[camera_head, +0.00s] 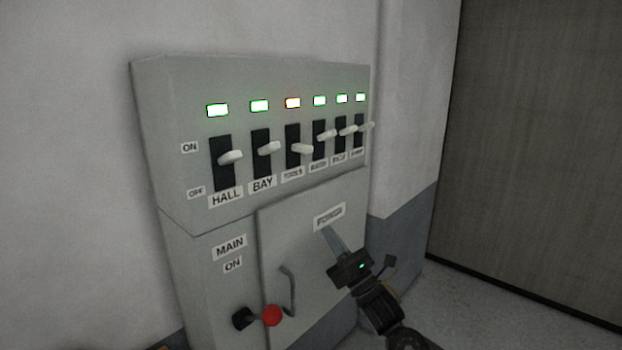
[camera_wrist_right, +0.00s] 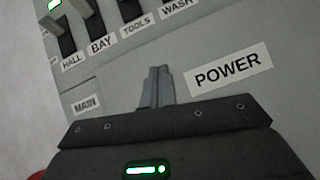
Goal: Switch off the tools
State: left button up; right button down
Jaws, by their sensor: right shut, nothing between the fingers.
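The TOOLS switch (camera_head: 302,149) is the third lever from the left on the grey panel (camera_head: 165,100) in the head view. My left gripper is out of view.
Several more levers with green lamps stand right of TOOLS. A dark ribbed surface (camera_head: 540,160) is at the right.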

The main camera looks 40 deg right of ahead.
notch_tip(320, 180, up, 5)
jog(key=s+a+n+t+y, duration=0.1)
jog(key=s+a+n+y, duration=0.1)
jog(key=n, duration=0.1)
jog(key=shift+s+r+n, duration=0.2)
jog(key=shift+s+n, duration=0.2)
jog(key=p, duration=0.7)
send_near(302, 148)
jog(key=w+r, duration=0.2)
jog(key=w, duration=0.4)
jog(key=shift+d+r, duration=0.2)
jog(key=shift+d, duration=0.1)
